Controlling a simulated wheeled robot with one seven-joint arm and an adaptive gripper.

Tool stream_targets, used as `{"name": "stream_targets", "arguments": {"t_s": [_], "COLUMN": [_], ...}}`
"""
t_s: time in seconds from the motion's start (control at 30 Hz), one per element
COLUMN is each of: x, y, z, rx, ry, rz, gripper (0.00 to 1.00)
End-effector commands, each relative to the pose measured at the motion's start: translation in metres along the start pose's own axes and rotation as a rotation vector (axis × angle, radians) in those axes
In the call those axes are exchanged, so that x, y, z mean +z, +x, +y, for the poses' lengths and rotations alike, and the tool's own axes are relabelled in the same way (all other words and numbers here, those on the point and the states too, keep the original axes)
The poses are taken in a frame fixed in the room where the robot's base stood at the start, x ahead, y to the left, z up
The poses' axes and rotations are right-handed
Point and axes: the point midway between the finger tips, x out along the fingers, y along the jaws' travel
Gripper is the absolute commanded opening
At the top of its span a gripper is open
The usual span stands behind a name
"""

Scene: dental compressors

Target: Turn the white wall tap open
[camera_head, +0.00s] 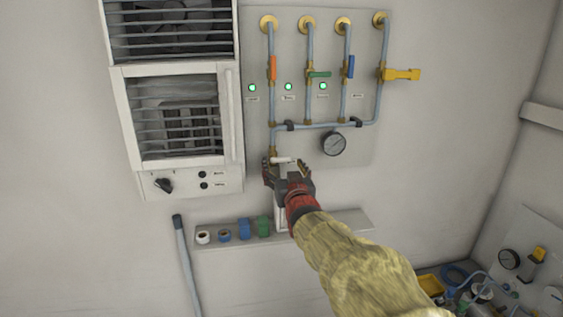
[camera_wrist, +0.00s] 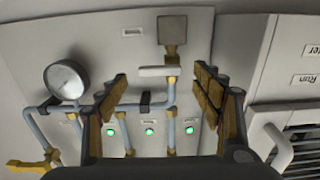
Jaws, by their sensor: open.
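The white wall tap (camera_head: 284,160) is at the lower end of the left pipe, below the orange tap. Its short white handle lies level, across the upright pipe. In the wrist view the white handle (camera_wrist: 158,71) shows between the fingertips, farther off along the view. My gripper (camera_head: 286,172) is open in front of the tap and partly covers it. In the wrist view my gripper (camera_wrist: 160,78) has a finger to each side of the handle and nothing between the pads. I cannot tell how far the fingertips are from the handle.
Above are orange (camera_head: 272,68), green (camera_head: 319,74), blue (camera_head: 351,67) and yellow (camera_head: 401,74) taps. A gauge (camera_head: 333,143) sits right of my gripper. A slatted cabinet (camera_head: 180,120) is at left. A shelf (camera_head: 345,222) with tape rolls runs below.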

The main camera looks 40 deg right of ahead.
Motion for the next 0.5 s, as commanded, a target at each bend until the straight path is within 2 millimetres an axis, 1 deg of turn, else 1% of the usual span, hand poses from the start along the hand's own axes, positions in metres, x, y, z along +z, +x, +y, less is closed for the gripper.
{"name": "stream_targets", "arguments": {"t_s": [0.03,0.1,0.2,0.3,0.5], "x": [0.000,-0.001,-0.001,0.000,0.000], "y": [0.007,0.015,0.022,0.026,0.027], "z": [0.000,0.000,0.000,0.000,0.000], "rx": [0.000,0.000,0.000,0.000,0.000], "ry": [0.000,-0.001,-0.001,-0.001,-0.001], "rz": [-0.002,-0.001,-0.001,-0.001,0.000], "gripper": [0.67,0.67,0.67,0.67,0.67]}}
